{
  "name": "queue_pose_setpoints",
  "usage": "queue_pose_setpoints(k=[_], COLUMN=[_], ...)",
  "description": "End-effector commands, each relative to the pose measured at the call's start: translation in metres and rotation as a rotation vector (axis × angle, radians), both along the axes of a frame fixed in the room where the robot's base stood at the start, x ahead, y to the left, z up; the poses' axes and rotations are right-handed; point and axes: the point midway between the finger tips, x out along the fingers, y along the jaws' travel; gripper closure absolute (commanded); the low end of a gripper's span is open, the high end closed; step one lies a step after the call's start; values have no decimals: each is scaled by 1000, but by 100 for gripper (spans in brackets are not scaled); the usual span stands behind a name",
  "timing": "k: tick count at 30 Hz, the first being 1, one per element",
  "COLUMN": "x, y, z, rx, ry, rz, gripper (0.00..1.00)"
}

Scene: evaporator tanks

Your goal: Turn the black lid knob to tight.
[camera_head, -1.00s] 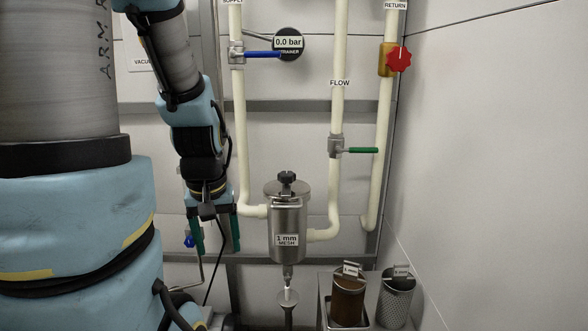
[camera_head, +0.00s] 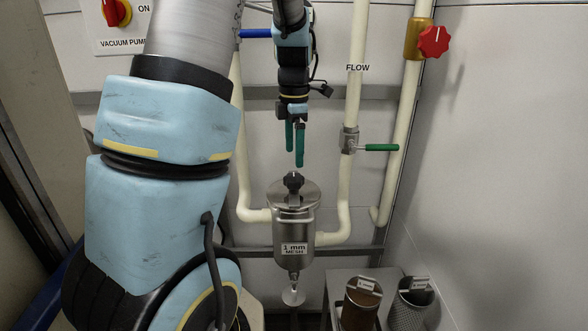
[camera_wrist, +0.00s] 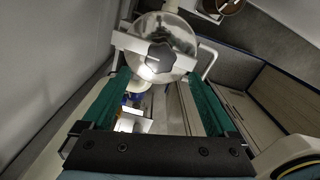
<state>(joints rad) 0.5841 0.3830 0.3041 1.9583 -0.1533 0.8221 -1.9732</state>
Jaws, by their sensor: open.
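The black lid knob (camera_head: 293,181) sits on top of the steel strainer housing (camera_head: 294,222), which carries a "1 mm MESH" label. My gripper (camera_head: 295,158), with green fingers, points down just above the knob and is open and empty. The wrist view shows the knob (camera_wrist: 162,58) from above, on the round steel lid (camera_wrist: 158,36). There it lies beyond and between my open fingers (camera_wrist: 150,82). No contact with the knob shows.
A green-handled valve (camera_head: 375,147) is on the pipe to the right. A red knob (camera_head: 433,41) is higher up. Two mesh baskets (camera_head: 362,303) (camera_head: 411,305) stand at the lower right. White pipes flank the housing closely on both sides.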

Motion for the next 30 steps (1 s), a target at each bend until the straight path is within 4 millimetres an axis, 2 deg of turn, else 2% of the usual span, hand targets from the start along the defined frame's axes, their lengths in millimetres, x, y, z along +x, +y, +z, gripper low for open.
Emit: queue_pose_setpoints(k=[12, 17, 24, 30], x=[-1, -1, -1, -1], y=[1, 0, 0, 0], z=[-58, -67, -69, -68], rx=[1, 0, -1, -1], ry=[2, 0, 0, 0], rz=[0, -1, -2, -2], gripper=[7, 7, 7, 29])
